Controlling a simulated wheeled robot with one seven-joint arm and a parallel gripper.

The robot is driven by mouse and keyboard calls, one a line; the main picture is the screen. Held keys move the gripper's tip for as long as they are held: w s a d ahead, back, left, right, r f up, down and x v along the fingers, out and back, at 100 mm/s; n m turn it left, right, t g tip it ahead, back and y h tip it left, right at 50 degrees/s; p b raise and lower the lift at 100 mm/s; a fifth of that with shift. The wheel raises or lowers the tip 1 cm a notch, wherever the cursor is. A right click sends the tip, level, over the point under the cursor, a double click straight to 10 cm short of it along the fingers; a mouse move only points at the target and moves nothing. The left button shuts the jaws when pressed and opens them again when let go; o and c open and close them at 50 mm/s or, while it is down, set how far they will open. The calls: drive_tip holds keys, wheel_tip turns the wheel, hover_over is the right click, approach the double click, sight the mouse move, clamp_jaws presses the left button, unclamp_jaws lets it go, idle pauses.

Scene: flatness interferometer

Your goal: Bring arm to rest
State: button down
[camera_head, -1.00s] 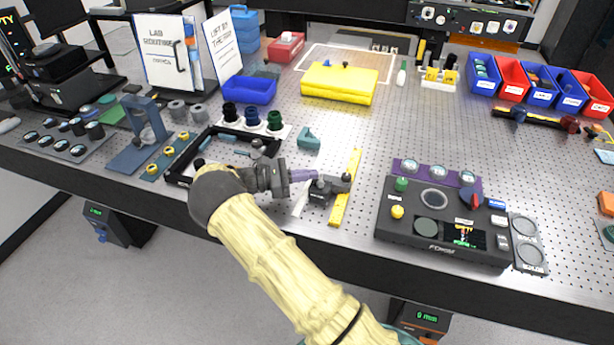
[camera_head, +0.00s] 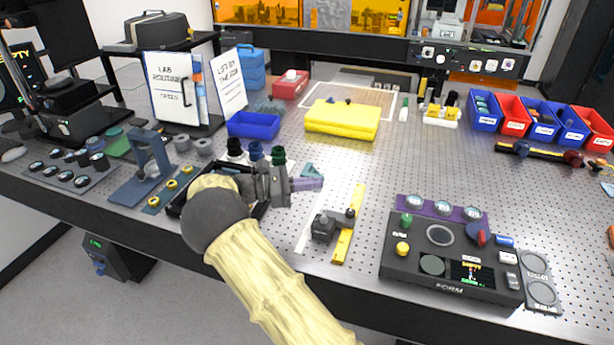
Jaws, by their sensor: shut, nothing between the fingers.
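My arm, in a pale yellow sleeve, reaches up from the bottom of the head view. My gripper (camera_head: 308,184) points right above the perforated bench top, with purple fingers shut and nothing between them. It is near a small teal block (camera_head: 311,169), which it partly covers. A dark tray (camera_head: 178,200) lies behind and below my wrist, mostly hidden by it. A dark clamp-like piece (camera_head: 325,228) rests beside a yellow strip (camera_head: 349,232), to the right of and nearer than my fingers, apart from them.
A control box (camera_head: 449,275) with buttons and a screen stands at the right front. A yellow case (camera_head: 342,119), a blue bin (camera_head: 253,125) and several dark-topped posts stand farther back. A blue-grey stand (camera_head: 150,170) is at left. Bare bench lies right of centre.

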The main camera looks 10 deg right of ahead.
drive_tip(key=s+d+y, duration=0.1)
drive_tip(key=s+d+f+m+g+y, duration=0.1)
drive_tip(key=d, duration=0.1)
drive_tip(key=s+d+f+m+y, duration=0.1)
drive_tip(key=d, duration=0.1)
drive_tip(key=shift+s+d+y, duration=0.15)
drive_tip(key=shift+d+y, duration=0.05)
drive_tip(key=shift+y, duration=0.1)
drive_tip(key=s+d+f+m+g+y+p, duration=0.1)
drive_tip(key=s+d+f+m+y, duration=0.25)
drive_tip(key=s+y, duration=0.3)
drive_tip(key=s+a+r+m+t+y, duration=0.1)
drive_tip(key=s+a+m+t+y, duration=0.1)
drive_tip(key=s+m, duration=0.4)
drive_tip(key=s+a+r+m+t+y+p, duration=0.1)
drive_tip(key=s+a+r+m+t+y, duration=0.1)
drive_tip(key=s+m+y, duration=0.4)
drive_tip(key=s+a+t, duration=0.1)
drive_tip(key=s+a, duration=0.1)
drive_tip(key=s, duration=0.1)
drive_tip(key=shift+s, duration=0.2)
drive_tip(key=c, duration=1.5)
unclamp_jaws()
drive_tip(key=shift+r, duration=0.1)
drive_tip(key=shift+w+d, duration=0.1)
